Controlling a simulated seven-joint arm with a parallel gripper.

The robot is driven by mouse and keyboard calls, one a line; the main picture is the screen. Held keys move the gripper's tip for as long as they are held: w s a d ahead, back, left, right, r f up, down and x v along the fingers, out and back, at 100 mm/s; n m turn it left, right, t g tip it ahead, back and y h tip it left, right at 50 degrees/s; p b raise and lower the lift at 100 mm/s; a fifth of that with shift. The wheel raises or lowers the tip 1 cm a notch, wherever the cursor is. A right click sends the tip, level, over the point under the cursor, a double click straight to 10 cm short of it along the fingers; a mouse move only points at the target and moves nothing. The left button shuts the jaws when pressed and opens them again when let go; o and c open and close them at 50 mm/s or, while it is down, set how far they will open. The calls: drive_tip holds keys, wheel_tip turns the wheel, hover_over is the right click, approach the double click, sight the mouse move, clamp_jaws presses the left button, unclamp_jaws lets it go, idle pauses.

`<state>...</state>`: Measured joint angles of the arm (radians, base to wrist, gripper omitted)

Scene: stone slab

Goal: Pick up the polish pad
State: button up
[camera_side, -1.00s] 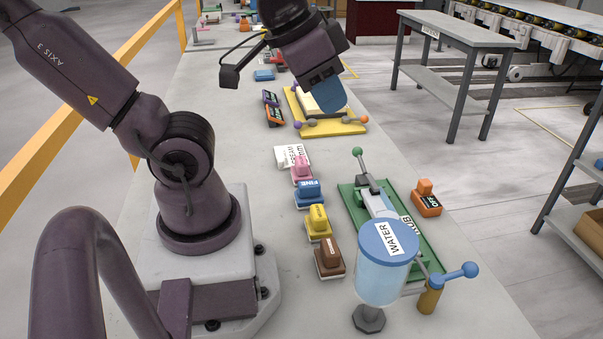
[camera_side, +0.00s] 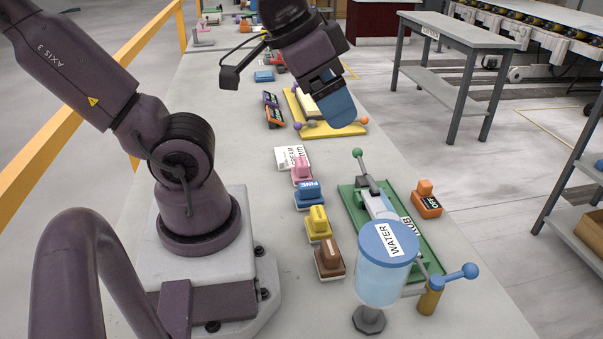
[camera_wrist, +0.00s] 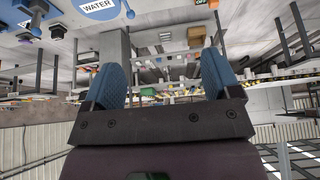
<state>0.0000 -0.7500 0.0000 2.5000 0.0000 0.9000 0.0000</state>
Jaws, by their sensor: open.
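A row of block-handled pads stands on the slab in the side view: a pink pad (camera_side: 302,170), a blue pad marked FINE (camera_side: 309,195), a yellow pad (camera_side: 318,224) and a brown pad (camera_side: 330,259). No label reading POLISH is legible, so I cannot tell which is the polish pad. My gripper (camera_side: 338,105) is high above the slab, beyond the row, tilted, with blue fingers. In the wrist view my gripper (camera_wrist: 165,78) has its fingers wide apart with nothing between them.
A water canister (camera_side: 384,275) stands at the front right, in front of the green board (camera_side: 433,258) with its clamp. A yellow board (camera_side: 343,128) lies farther back. The slab between my base and the row is clear.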

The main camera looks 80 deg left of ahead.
drive_tip(key=shift+f, duration=0.1)
drive_tip(key=n+g+y, duration=0.5)
drive_tip(key=n+g, duration=0.1)
drive_tip(key=n, duration=1.2)
approach(302, 161)
drive_tip(key=shift+h, duration=0.3)
drive_tip(key=shift+x, duration=6.1)
drive_tip(key=shift+a, duration=0.15)
drive_tip(key=c, duration=1.1)
